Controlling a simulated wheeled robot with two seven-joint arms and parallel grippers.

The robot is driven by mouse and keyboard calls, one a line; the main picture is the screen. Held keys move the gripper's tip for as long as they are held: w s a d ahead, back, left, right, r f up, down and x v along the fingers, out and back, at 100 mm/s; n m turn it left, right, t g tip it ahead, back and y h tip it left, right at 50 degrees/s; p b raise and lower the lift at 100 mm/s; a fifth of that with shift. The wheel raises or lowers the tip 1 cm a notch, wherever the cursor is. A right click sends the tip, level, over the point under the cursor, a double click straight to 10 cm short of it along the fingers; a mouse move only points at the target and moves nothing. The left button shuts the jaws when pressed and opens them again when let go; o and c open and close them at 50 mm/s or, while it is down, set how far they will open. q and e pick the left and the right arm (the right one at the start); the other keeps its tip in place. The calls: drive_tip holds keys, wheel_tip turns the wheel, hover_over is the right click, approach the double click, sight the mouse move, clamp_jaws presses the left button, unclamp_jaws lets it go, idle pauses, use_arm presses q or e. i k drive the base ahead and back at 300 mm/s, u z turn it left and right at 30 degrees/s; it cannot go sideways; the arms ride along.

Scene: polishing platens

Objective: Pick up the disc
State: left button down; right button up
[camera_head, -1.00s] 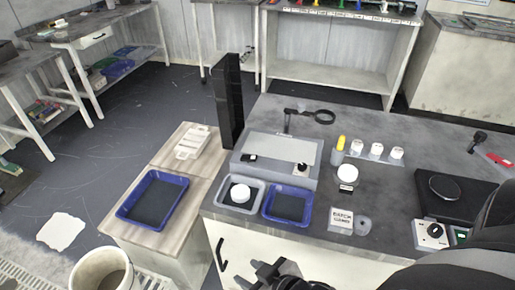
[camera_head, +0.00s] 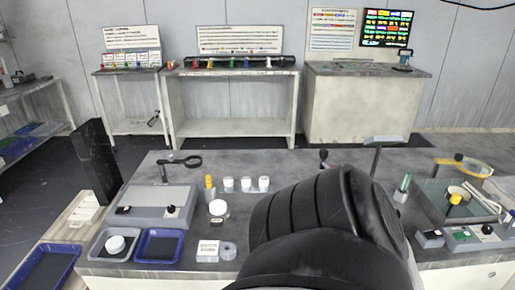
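A white round disc-like piece (camera_head: 116,243) sits in a grey tray (camera_head: 97,254) at the front left of the bench. Another white round piece (camera_head: 218,207) stands on a small dark base farther right. Three small white cylinders (camera_head: 246,184) stand in a row behind it. I cannot tell which of these the task's disc is. Neither of my grippers shows. A large black link of my own arm fills the lower middle and hides part of the bench.
An empty-looking blue tray (camera_head: 159,246) is beside the grey one. A grey sloped box (camera_head: 158,201), a magnifier on an arm (camera_head: 192,161) and a yellow-capped bottle (camera_head: 209,190) stand behind. A glass-sided box with rolls (camera_head: 455,196) is at right. Another blue tray (camera_head: 40,270) is lower left.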

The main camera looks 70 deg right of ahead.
sight(217, 207)
drive_tip(key=k, duration=0.45)
drive_tip(key=z, duration=1.05)
